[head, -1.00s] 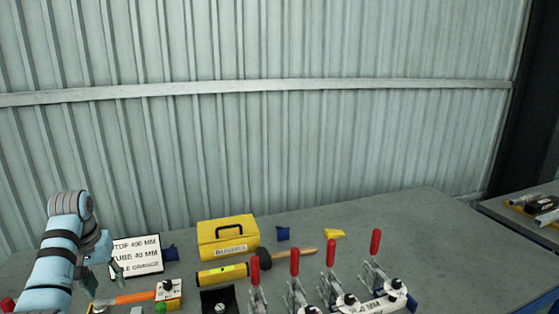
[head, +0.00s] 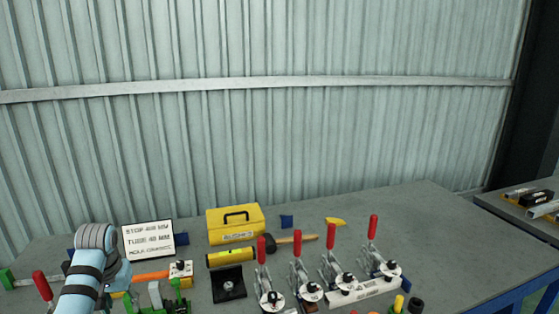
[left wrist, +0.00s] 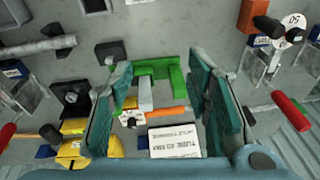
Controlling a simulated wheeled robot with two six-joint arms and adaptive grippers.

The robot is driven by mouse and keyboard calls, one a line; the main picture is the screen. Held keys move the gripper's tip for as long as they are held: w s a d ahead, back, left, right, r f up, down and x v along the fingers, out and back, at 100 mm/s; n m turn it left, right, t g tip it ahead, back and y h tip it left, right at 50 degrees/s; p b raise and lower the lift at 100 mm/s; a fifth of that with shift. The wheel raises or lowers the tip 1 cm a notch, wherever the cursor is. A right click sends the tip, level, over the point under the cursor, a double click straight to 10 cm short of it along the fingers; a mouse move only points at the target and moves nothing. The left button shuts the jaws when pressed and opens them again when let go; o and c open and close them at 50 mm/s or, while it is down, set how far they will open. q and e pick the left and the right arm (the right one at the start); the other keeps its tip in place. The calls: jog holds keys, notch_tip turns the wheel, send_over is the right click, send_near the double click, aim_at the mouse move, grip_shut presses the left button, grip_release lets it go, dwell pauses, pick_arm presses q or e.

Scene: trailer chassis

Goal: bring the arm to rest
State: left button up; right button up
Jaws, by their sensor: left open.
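My left arm (head: 85,275) comes in at the lower left in the head view, with its gripper mostly hidden there. In the left wrist view my left gripper (left wrist: 165,100) shows two teal fingers spread apart with nothing held between them. Beyond the fingers are a green bracket-like fixture (left wrist: 160,68), a pale bar (left wrist: 146,93) and a white sign (left wrist: 175,140). The fingers look apart from these. My right gripper is in neither view.
In the head view the bench holds a white sign (head: 148,240), a yellow toolbox (head: 235,223), a yellow tube (head: 231,258), a mallet (head: 290,240) and several red-handled toggle clamps (head: 330,265). Green parts (head: 170,303) lie beside my left arm. The bench's right side is bare.

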pick_arm(q)
jog(key=s+d+f+m+t, duration=0.1)
jog(key=s+d+f, duration=0.3)
jog(key=s+f, duration=0.3)
jog(key=s+d+f+m, duration=0.2)
jog(key=s+d+f, duration=0.2)
jog(key=s+f, duration=0.3)
jog(key=s+d+t, duration=0.1)
jog(key=s+d, duration=0.3)
jog(key=s, duration=0.5)
jog(key=s+d, duration=0.4)
jog(key=s, duration=0.6)
notch_tip(320, 180, down, 24)
jog(key=a+g+b, duration=0.1)
jog(key=a+b, duration=0.1)
jog(key=b, duration=0.3)
jog(key=s+f+g+b, duration=0.1)
jog(key=s+f+b, duration=0.4)
jog(key=s+f, duration=1)
notch_tip(320, 180, down, 3)
jog(key=shift+a+f+h, duration=0.1)
jog(key=shift+a+h, duration=0.2)
jog(key=shift+a, duration=0.1)
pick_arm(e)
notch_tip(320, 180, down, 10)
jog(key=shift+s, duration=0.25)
